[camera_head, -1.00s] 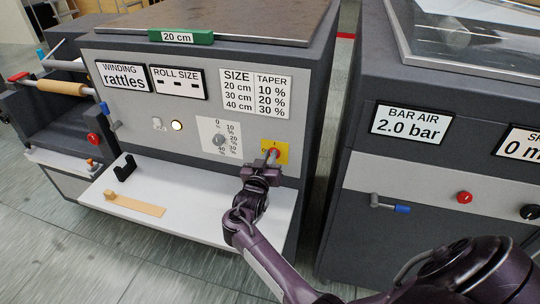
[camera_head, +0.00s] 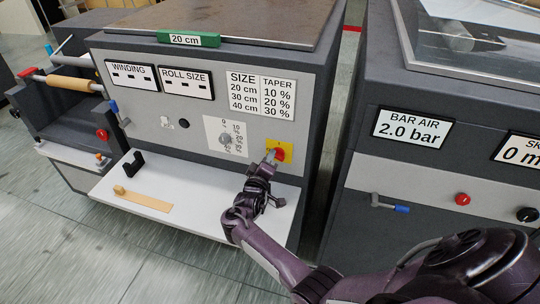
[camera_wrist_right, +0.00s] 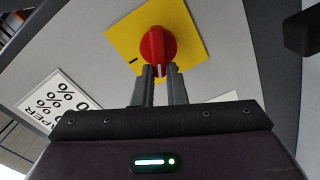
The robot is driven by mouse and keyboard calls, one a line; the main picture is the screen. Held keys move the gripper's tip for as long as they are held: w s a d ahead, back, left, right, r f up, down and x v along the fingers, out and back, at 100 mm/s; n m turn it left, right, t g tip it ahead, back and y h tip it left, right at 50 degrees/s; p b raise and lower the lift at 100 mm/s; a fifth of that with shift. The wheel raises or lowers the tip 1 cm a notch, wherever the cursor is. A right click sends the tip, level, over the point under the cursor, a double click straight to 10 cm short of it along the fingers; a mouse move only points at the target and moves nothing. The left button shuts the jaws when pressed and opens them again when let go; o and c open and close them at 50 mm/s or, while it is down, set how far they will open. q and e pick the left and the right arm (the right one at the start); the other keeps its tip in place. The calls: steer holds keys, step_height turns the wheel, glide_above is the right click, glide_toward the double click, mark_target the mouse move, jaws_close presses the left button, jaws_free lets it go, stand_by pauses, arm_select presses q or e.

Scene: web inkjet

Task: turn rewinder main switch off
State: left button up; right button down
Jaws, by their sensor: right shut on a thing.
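The rewinder main switch (camera_head: 281,154) is a red rotary knob on a yellow plate (camera_head: 286,143), low on the right of the grey machine front. My right gripper (camera_head: 271,157) is at the knob, its wrist rolled. In the right wrist view the fingers of my gripper (camera_wrist_right: 161,70) are shut on the lower end of the red knob (camera_wrist_right: 157,42), with its white mark between the fingertips. The yellow plate (camera_wrist_right: 190,22) shows a black mark left of the knob. My left gripper is not in view.
The WINDING display (camera_head: 132,76) and ROLL SIZE display (camera_head: 187,82) both show dashes. The round lamp (camera_head: 184,123) is dark. A taper dial (camera_head: 225,139) sits left of the switch. A white shelf (camera_head: 195,208) juts out below, holding a black holder and a tan strip.

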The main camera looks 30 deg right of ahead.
steer(key=shift+w+f+n+p, duration=0.1)
steer(key=shift+f+n+p, duration=0.15)
steer(key=shift+n, duration=1)
steer(key=shift+f+n+p, duration=0.1)
steer(key=shift+n+p, duration=0.15)
steer(key=shift+n, duration=1)
steer(key=c, duration=1.5)
jaws_free()
steer(key=shift+d+f, duration=0.1)
steer(key=shift+o, duration=0.2)
steer(key=v, duration=0.7)
steer(key=shift+s+a, duration=0.2)
steer(key=shift+a, duration=0.15)
